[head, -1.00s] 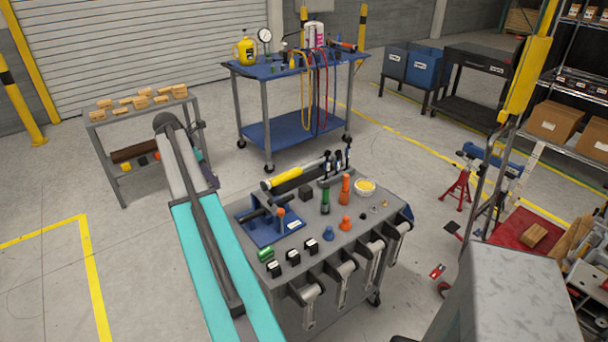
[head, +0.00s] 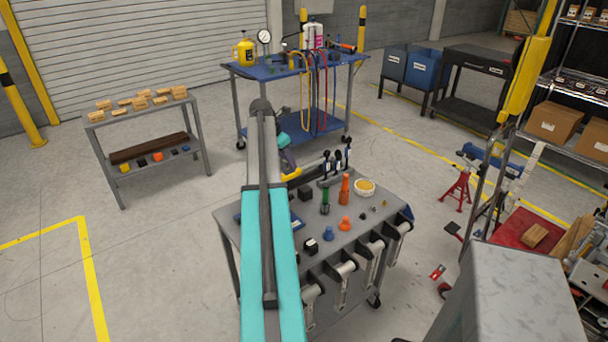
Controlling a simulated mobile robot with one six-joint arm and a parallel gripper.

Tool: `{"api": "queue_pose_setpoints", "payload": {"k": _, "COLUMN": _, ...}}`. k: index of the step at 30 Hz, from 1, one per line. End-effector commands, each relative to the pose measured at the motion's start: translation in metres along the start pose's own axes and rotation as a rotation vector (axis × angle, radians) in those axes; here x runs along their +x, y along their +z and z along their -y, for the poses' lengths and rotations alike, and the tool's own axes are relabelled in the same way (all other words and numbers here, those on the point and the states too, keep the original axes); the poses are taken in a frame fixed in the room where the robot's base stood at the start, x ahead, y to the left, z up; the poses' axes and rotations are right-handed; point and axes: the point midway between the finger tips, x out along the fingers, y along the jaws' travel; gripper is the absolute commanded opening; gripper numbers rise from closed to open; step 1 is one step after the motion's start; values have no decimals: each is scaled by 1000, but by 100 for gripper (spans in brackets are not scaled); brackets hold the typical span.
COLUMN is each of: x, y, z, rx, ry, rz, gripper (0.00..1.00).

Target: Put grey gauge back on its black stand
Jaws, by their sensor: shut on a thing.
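My gripper (head: 288,161) is over the far left part of the grey tool cart (head: 268,207), beyond the end of my arm. It is mostly hidden by my arm and wrist. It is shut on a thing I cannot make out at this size. I cannot pick out the grey gauge for sure. A black block (head: 305,193) stands on the cart top, and a black holder with a white label (head: 311,246) stands near the front edge. I cannot tell whether either is the gauge's stand.
Green (head: 325,200) and orange (head: 345,190) upright pieces, a blue knob (head: 327,232) and a round yellow-topped tub (head: 365,187) crowd the cart. A shelf (head: 93,118) with wooden blocks stands left.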

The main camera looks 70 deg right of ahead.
Motion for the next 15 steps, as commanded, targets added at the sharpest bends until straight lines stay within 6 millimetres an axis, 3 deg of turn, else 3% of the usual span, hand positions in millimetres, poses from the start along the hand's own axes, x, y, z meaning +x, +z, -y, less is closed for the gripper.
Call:
{"api": "queue_pose_setpoints", "payload": {"k": 1, "x": 11, "y": 12, "z": 6, "rx": 4, "ry": -1, "rz": 1, "gripper": 1}}
{"api": "queue_pose_setpoints", "payload": {"k": 5, "x": 39, "y": 28, "z": 19, "rx": 2, "ry": 0, "rz": 0, "gripper": 1}}
{"api": "queue_pose_setpoints", "payload": {"k": 9, "x": 62, "y": 30, "z": 25, "rx": -2, "ry": 1, "rz": 0, "gripper": 1}}
{"api": "queue_pose_setpoints", "payload": {"k": 15, "x": 76, "y": 31, "z": 28, "rx": -2, "ry": 3, "rz": 2, "gripper": 1}}
